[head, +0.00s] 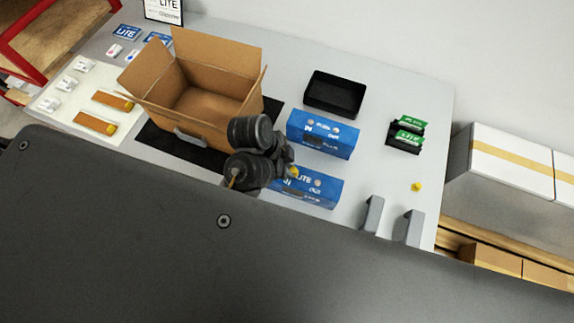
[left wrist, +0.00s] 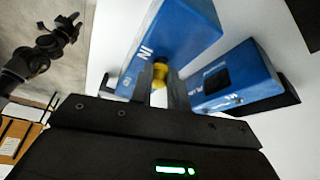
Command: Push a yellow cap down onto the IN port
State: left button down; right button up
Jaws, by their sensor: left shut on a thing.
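The front blue analyser box (head: 318,188) lies on the grey table, with round ports on its upper edge. In the left wrist view the same box (left wrist: 185,35) shows an IN label. My left gripper (head: 289,172) is at its left end, shut on a yellow cap (left wrist: 160,72). The cap is against or very close to the box face beside the IN label; I cannot tell whether it touches the port, which is hidden. My right gripper (left wrist: 68,24) appears small and dark in the left wrist view, away from the boxes; its jaws are unclear.
A second blue box (head: 322,135) stands behind the first. A loose yellow cap (head: 416,187) lies at the right. A black tray (head: 335,93), green-topped packs (head: 408,137), grey upright brackets (head: 372,213) and an open carton (head: 190,103) stand around. The table's right part is mostly clear.

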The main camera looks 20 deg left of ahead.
dwell(0.5)
pick_arm(q)
jog(key=shift+s+a+f, duration=0.15)
jog(key=shift+a+f, duration=0.05)
jog(key=shift+a, duration=0.2)
jog(key=shift+f+b, duration=0.3)
jog(key=shift+b, duration=0.15)
dwell(0.9)
jog(key=c, duration=1.3)
grip_release()
jog(key=shift+r+p, duration=3.4)
jog(key=shift+r, duration=0.1)
